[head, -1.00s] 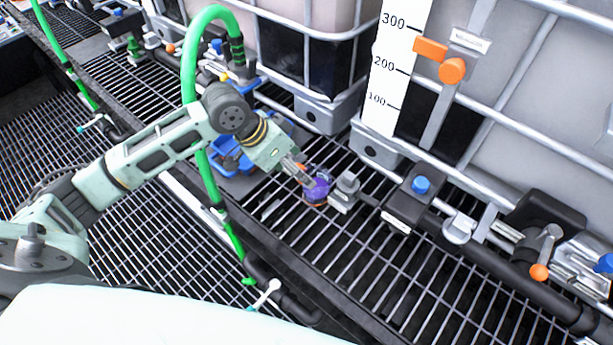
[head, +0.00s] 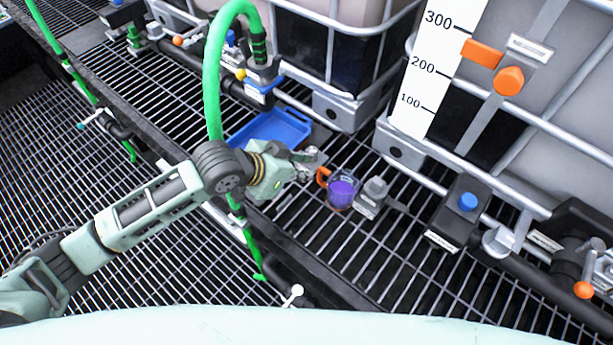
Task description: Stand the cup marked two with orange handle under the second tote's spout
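The cup (head: 342,192) is clear with purple contents and an orange handle on its left side. It stands upright on the dark grating, just left of a grey fitting (head: 374,194) in front of the totes. I cannot read a mark on it. My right gripper is not in view.
A blue tray (head: 270,132) lies behind my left gripper. A green hose (head: 213,85) rises beside my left arm. Totes (head: 560,110) with valves and a black pipe (head: 510,262) line the back and right. The grating in front of the cup is clear.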

